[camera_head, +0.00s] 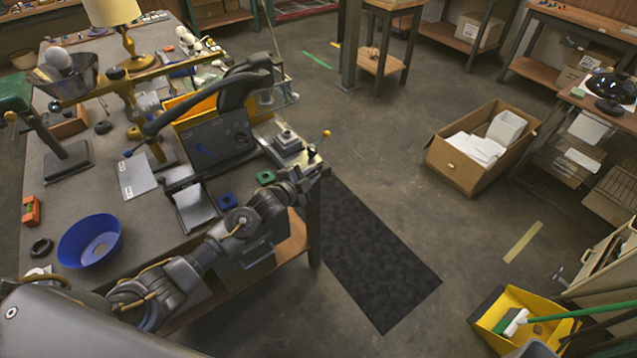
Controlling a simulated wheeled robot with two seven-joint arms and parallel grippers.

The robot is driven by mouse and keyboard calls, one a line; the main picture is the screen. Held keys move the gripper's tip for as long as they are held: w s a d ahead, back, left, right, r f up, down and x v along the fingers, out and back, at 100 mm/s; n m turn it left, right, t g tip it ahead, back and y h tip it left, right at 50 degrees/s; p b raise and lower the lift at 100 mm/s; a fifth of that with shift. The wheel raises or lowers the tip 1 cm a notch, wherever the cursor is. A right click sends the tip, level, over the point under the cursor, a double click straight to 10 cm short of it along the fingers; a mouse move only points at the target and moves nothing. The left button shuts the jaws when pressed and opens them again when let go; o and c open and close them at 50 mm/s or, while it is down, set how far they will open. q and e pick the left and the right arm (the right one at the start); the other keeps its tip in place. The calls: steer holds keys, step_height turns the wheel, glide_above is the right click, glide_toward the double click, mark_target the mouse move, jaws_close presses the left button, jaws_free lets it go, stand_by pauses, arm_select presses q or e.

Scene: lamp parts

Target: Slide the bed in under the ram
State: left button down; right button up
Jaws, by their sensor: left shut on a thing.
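The bed (270,130) is a pale grey slide with a stepped metal block (287,142) on it. It sticks out to the right of a dark press housing (217,138), near the table's right edge. A black curved arm (240,88) rises above the housing; the ram's lower end is hidden. My left arm reaches in from the lower left. My left gripper (311,165) is at the bed's outer end, shut on what looks like its handle, near a small orange ball knob (326,133). The fingers' contact is too small to see clearly. My right gripper is out of view.
The table (100,190) holds a blue bowl (90,240), a yellow lamp (112,14), a grey tray (196,208) and small green and blue blocks. Right of the table, a dark mat (370,255) lies on open floor. A cardboard box (480,145) stands beyond.

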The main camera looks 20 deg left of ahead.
arm_select(q)
steer(key=c, duration=1.5)
jaws_free()
steer(key=shift+s+f, duration=0.2)
steer(key=shift+f, duration=0.2)
steer(key=shift+w, duration=0.1)
steer(key=shift+r, duration=0.1)
steer(key=shift+s+a+r, duration=0.15)
steer(key=shift+s, duration=0.35)
steer(key=b+v, duration=0.1)
steer(key=v, duration=0.8)
steer(key=shift+s+a+b, duration=0.2)
steer(key=shift+s+b, duration=0.1)
steer(key=shift+s, duration=0.05)
